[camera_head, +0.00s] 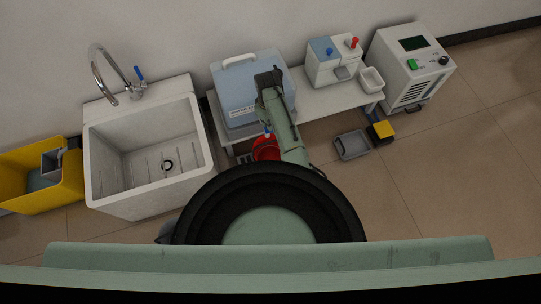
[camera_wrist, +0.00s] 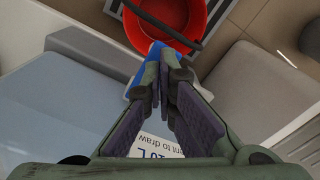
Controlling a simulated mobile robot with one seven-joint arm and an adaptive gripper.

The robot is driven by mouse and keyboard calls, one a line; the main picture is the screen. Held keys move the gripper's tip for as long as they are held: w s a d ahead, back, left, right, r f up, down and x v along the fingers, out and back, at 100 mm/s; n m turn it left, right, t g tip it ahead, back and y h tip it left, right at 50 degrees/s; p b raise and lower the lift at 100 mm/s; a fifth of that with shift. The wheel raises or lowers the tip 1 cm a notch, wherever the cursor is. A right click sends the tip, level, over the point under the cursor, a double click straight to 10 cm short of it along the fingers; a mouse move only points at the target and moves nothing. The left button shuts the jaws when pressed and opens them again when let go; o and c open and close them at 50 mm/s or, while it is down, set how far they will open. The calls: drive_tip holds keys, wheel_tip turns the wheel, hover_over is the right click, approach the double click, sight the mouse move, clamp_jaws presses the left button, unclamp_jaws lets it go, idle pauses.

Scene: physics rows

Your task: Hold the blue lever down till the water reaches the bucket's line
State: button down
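The blue-grey water container (camera_head: 233,88) with a white handle stands on a white bench. My gripper (camera_wrist: 165,66) is at the container's front, its fingertips together with no object visible between them. The blue lever (camera_wrist: 154,50) shows just beyond and left of the fingertips in the wrist view, partly covered by them; I cannot tell whether they touch or how far it is pressed. The red bucket (camera_head: 265,146) stands below on the floor, partly hidden by my arm. It also shows in the wrist view (camera_wrist: 135,32). Its line and any water are not visible.
A white sink (camera_head: 150,200) with a tap and a yellow bin (camera_head: 66,188) are at left. A smaller dispenser (camera_head: 325,68) with blue and red knobs stands on the bench at right, beside a white machine (camera_head: 405,70). Grey (camera_head: 351,147) and yellow (camera_head: 381,131) containers lie on the floor.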

drive_tip(key=shift+f+b, duration=0.65)
drive_tip(key=shift+f, duration=0.45)
idle(6.9)
